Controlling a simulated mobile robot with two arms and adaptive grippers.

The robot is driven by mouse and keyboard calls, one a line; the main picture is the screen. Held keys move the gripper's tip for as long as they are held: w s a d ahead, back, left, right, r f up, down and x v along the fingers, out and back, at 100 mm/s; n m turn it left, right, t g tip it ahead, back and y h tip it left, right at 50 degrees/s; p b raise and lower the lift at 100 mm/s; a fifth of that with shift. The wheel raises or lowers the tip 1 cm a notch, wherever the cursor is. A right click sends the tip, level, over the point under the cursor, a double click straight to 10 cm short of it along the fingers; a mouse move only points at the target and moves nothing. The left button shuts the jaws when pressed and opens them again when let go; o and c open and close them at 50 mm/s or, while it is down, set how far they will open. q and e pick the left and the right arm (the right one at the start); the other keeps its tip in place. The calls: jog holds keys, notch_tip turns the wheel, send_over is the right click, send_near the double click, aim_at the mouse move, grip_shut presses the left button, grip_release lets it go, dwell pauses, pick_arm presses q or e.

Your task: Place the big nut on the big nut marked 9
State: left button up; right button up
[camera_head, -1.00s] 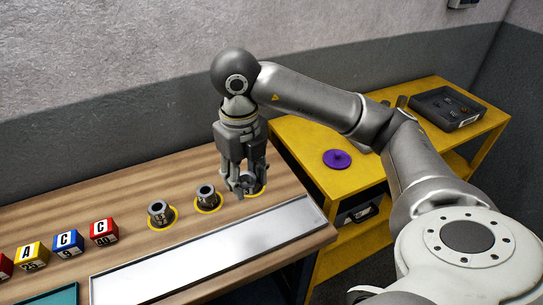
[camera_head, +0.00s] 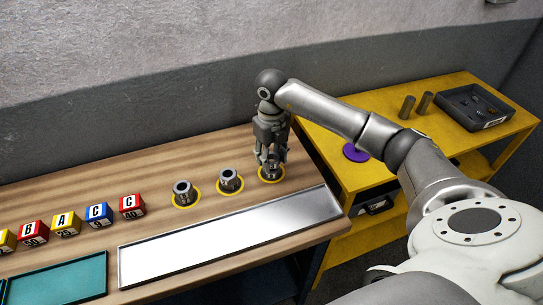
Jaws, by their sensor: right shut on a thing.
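Three big nuts stand in a row on the wooden table, each in a yellow ring: the left nut (camera_head: 182,187), the middle nut (camera_head: 229,176) and the right nut (camera_head: 271,171). My right gripper (camera_head: 272,158) points down over the right nut. Its fingers are shut on a grey metal piece at that spot and partly hide it. I cannot tell whether a separate nut sits on top of the right one. The number 9 cannot be read on any nut. My left gripper is not in view.
A shiny metal tray (camera_head: 230,237) lies in front of the nuts. Lettered cubes (camera_head: 97,215) stand at the left, behind a teal tray (camera_head: 60,280). At the right, a yellow table (camera_head: 455,150) carries a purple disc (camera_head: 354,152), two grey cylinders (camera_head: 407,107) and a dark bin (camera_head: 460,96).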

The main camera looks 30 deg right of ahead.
jog(key=shift+f, duration=0.65)
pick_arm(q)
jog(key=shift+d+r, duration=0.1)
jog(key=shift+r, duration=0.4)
pick_arm(e)
jog(key=shift+f, duration=0.1)
jog(key=shift+f, duration=0.15)
jog(key=o, duration=1.1)
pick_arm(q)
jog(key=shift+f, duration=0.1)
pick_arm(e)
jog(key=shift+o, duration=0.2)
